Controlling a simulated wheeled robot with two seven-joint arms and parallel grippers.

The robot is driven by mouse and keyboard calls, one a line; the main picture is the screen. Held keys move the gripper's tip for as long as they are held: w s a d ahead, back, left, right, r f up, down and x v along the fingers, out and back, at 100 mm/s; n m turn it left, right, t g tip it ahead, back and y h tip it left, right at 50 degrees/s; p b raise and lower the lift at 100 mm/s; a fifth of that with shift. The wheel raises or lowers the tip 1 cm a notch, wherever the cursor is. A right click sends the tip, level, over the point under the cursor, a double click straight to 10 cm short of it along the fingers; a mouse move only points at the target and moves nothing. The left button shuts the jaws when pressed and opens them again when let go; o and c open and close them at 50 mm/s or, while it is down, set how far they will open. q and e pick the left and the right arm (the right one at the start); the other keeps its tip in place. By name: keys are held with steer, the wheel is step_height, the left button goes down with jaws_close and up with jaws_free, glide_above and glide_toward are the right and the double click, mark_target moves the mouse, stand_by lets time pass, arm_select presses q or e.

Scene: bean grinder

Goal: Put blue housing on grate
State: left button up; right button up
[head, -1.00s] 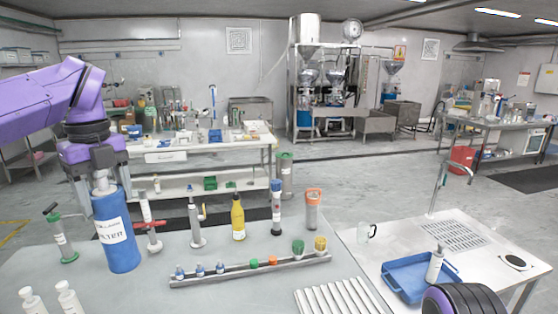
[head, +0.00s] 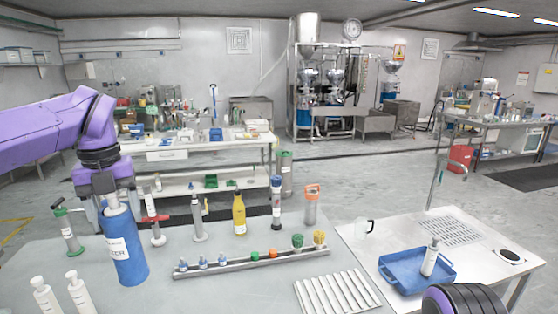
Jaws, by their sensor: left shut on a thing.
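The blue housing (head: 126,250) is a tall blue cylinder with a white label and a narrow neck, at the left of the grey table. My left gripper (head: 112,202) is above it, shut on its neck. The housing looks close to upright; I cannot tell whether its bottom touches the table. A slatted pale metal grate (head: 338,293) lies at the table's front right edge, empty. My right gripper is out of view.
A grey rack (head: 252,262) with small bottles and coloured caps lies between the housing and the grate. Hand tools and a yellow bottle (head: 239,214) stand behind it. Two white bottles (head: 62,294) are at front left. A blue tray (head: 417,270) is on the right table.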

mark_target(146, 267)
arm_select(q)
steer(key=f+m, duration=0.2)
steer(key=m, duration=0.1)
steer(key=d+f+m, duration=0.1)
steer(key=f+m, duration=0.1)
steer(key=m, duration=0.1)
steer(key=f+m, duration=0.3)
steer(key=shift+w+d, duration=0.15)
steer(key=shift+w, duration=0.05)
steer(key=f+m, duration=0.2)
steer(key=m, duration=0.1)
steer(key=d+f+m, duration=0.1)
steer(key=f+m, duration=0.1)
steer(key=m, duration=0.1)
steer(key=d+f+m, duration=0.1)
steer(key=f+m, duration=0.1)
steer(key=m, duration=0.1)
steer(key=shift+s+f, duration=0.25)
steer(key=s+d+f+m, duration=0.35)
steer(key=f+m, duration=0.25)
steer(key=m, duration=0.6)
steer(key=s+d+f+m, duration=0.2)
steer(key=d+f+m, duration=0.35)
steer(key=m, duration=0.65)
step_height(146, 267, down, 13)
steer(key=b, duration=1.1)
steer(key=shift+w+a+r+b, duration=0.15)
steer(key=shift+w+a+b, duration=0.05)
steer(key=shift+b, duration=0.15)
